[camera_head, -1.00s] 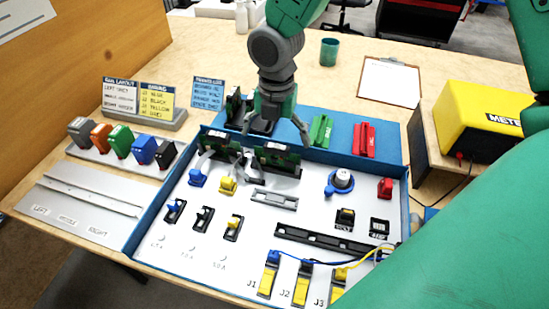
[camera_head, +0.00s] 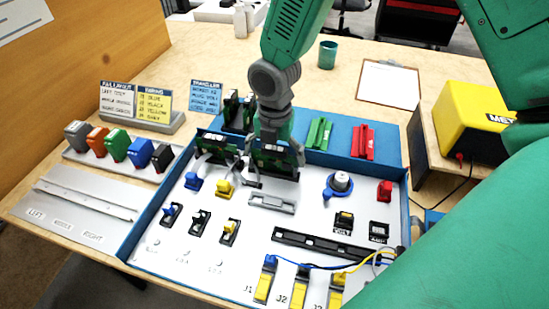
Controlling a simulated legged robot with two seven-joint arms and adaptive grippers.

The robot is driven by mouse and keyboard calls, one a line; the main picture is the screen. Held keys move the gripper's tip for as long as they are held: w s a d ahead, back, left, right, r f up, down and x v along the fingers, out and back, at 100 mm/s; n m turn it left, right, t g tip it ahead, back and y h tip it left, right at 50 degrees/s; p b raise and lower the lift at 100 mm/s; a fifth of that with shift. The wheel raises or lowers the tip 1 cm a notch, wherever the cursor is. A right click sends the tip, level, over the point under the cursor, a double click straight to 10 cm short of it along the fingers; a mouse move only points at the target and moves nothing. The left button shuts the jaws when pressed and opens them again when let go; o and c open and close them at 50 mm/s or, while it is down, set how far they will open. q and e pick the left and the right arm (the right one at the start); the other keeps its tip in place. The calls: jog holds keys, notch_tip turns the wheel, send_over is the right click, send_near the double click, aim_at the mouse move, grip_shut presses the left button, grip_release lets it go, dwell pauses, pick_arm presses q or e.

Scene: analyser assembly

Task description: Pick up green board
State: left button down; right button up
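Two green circuit boards stand upright side by side at the back of the white panel. The left board (camera_head: 213,149) stands clear of the gripper. The right board (camera_head: 276,161) is directly under my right gripper (camera_head: 276,146). The gripper points down and its fingers reach the board's top edge. Fingers and board overlap in similar dark green, so I cannot tell whether the fingers are closed on it. My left gripper is not in view.
The blue-edged panel (camera_head: 205,235) holds connectors, switches and cables. A green block (camera_head: 319,133) and red block (camera_head: 362,141) lie in the blue tray at the back. Coloured blocks stand at the left. A yellow meter (camera_head: 470,115) is at right; my arm covers the lower right.

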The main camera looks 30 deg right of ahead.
jog(key=shift+r, duration=0.3)
jog(key=shift+c, duration=0.6)
notch_tip(320, 180, up, 9)
jog(key=shift+f+p, duration=0.15)
jog(key=shift+p, duration=0.8)
jog(key=shift+c, duration=0.9)
jog(key=shift+r, duration=0.3)
jog(key=o, duration=0.6)
jog(key=c, duration=0.3)
jog(key=shift+p, duration=0.6)
